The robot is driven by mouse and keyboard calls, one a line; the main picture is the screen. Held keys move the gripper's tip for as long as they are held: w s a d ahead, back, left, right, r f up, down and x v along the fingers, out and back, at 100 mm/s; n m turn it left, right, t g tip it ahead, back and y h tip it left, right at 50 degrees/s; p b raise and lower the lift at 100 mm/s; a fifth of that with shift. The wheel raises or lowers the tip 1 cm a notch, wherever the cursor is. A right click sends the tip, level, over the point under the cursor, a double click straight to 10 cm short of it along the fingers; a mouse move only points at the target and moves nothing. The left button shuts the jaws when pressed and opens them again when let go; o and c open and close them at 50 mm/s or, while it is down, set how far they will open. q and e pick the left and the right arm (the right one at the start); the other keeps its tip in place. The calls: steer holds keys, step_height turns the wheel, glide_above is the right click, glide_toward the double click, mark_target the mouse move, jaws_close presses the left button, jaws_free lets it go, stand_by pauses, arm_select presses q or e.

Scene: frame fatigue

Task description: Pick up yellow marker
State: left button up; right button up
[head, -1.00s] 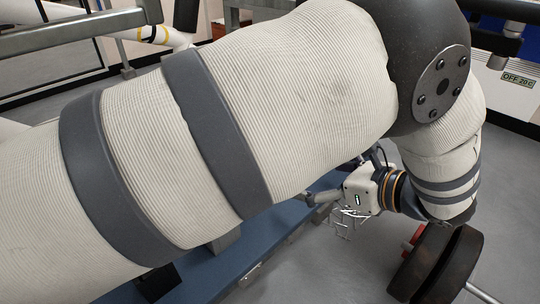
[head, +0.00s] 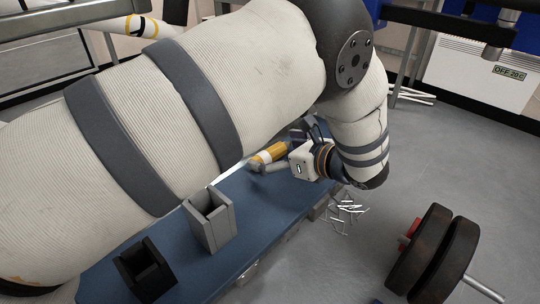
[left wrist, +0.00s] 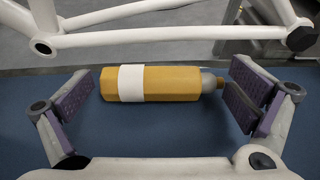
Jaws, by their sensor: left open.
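The yellow marker (left wrist: 165,83) lies on the blue surface (left wrist: 190,140) in the left wrist view. It has a yellow body, a white band and a grey and brown tip pointing right. My left gripper (left wrist: 160,95) is open, with one purple pad beyond each end of the marker. The right pad is close to the tip; I cannot tell whether they touch. In the head view the marker (head: 269,153) shows beside my left gripper (head: 258,164), partly hidden by my arm. My right gripper is not in view.
White tubes (left wrist: 180,35) cross just beyond the marker in the wrist view. A grey open holder (head: 210,220) and a black one (head: 146,270) stand on the blue bench (head: 262,215). Dumbbell weights (head: 432,258) are at lower right. Open grey floor lies right of the bench.

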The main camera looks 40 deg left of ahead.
arm_select(q)
steer(key=shift+c, duration=0.6)
steer(key=c, duration=1.1)
